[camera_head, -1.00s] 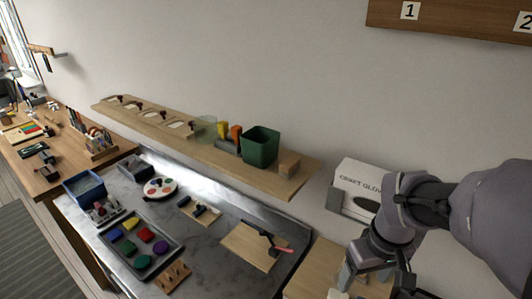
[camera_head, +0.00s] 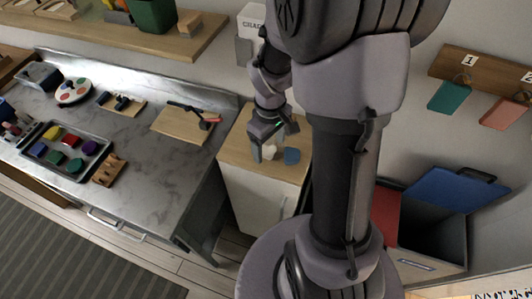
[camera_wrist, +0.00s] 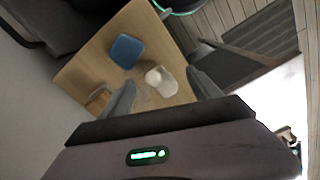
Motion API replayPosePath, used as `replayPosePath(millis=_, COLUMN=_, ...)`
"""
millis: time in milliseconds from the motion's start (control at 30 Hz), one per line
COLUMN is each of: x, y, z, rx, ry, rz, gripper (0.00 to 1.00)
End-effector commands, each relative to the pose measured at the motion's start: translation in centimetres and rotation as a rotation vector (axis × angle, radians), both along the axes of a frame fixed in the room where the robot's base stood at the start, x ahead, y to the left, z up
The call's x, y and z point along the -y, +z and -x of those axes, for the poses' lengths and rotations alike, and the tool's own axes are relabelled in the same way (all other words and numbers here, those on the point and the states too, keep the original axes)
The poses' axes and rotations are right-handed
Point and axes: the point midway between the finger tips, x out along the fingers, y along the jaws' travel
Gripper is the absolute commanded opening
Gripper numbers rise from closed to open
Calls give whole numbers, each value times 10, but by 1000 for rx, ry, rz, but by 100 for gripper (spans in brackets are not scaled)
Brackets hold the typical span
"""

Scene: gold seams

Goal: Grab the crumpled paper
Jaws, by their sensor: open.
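A small white lump, which looks like the crumpled paper (camera_wrist: 155,77), lies on the light wooden top of a small cabinet (camera_head: 236,150). In the head view the paper (camera_head: 270,153) is partly hidden by my gripper (camera_head: 268,146). In the wrist view my gripper (camera_wrist: 162,88) is open, with one finger on each side of the paper in the picture. The paper shows between the fingertips and a little beyond them. I see no contact, and the exact height gap cannot be told.
A blue rounded object (camera_wrist: 126,51) lies close beside the paper. A brown block (camera_wrist: 98,100) sits near the cabinet top's edge. A marble counter (camera_head: 150,146) with a paint tray (camera_head: 103,150) stands left. An open bin with a blue lid (camera_head: 455,188) stands right.

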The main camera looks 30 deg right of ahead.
Motion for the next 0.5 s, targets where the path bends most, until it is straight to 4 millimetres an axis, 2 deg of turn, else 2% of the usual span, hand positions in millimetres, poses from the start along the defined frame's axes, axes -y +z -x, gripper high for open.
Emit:
replayPosePath(millis=33, x=1, y=-16, z=-1, rx=-2, ry=-1, rz=0, gripper=73)
replayPosePath(millis=133, x=1, y=-37, z=-2, rx=-2, ry=0, rz=-1, gripper=73)
replayPosePath(millis=367, x=1, y=-37, z=-3, rx=0, ry=0, rz=0, gripper=73)
replayPosePath(millis=500, x=1, y=-37, z=-2, rx=0, ry=0, rz=-1, gripper=45)
